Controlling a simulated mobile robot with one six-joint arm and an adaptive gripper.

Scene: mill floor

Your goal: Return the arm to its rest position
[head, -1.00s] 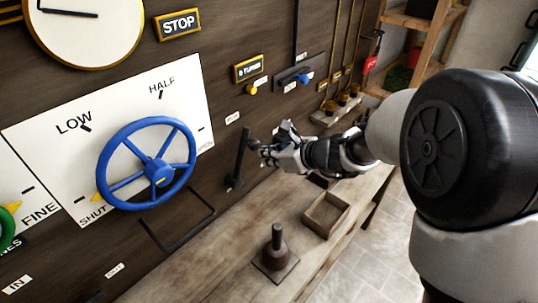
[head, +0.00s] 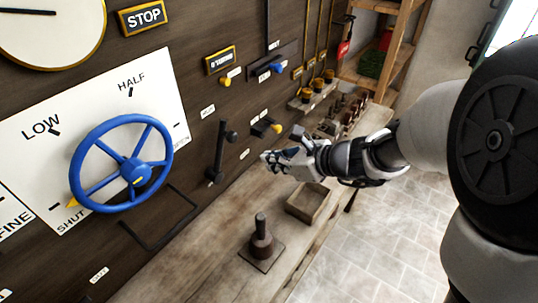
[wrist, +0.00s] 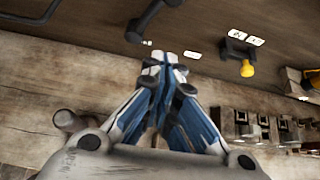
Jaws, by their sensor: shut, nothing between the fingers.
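My gripper (head: 268,162) is shut and empty in the head view. It hangs above the wooden bench, just right of a black crank handle on the dark wall panel. In the wrist view my gripper (wrist: 166,58) shows its fingers together, with nothing between them. The black crank handle (head: 219,150) stands clear of the fingertips in the head view. My arm reaches in from the right.
A blue handwheel (head: 150,172) is on the panel at left. A yellow-tipped lever (head: 272,127) is on the wall behind my gripper. On the bench (head: 205,262) are an open wooden box (head: 290,207) and a dark knobbed tool (head: 262,238). Tiled floor (head: 370,250) lies open at right.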

